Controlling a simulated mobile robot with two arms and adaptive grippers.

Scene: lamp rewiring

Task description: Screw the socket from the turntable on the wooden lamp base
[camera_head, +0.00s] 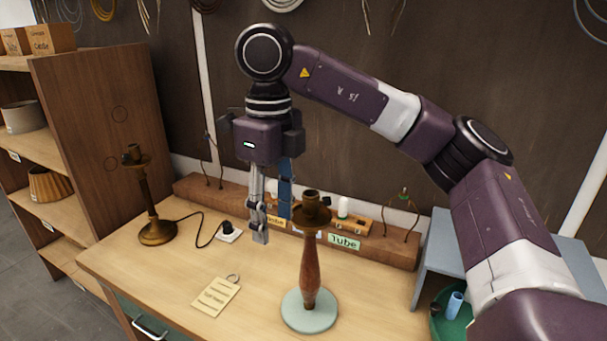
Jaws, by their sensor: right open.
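The wooden lamp base (308,262) stands upright at the front middle of the bench, on a pale round disc (293,316) that looks like the turntable. A dark brass cup (312,215) tops the wooden stem, and a short brass socket (311,197) sits upright in it. I cannot tell how tightly it is seated. My right gripper (260,238) points down, left of the lamp's top and apart from it. It is open, with nothing seen between the fingers, which show nearly edge-on. My left gripper is out of view.
A brass lamp (153,205) with a black cord stands at left. A card (215,297) lies in front. A wooden rack (380,243) with bulbs and labels runs along the back. A green tray (438,325) with a blue tube and a grey stand (455,243) are at right.

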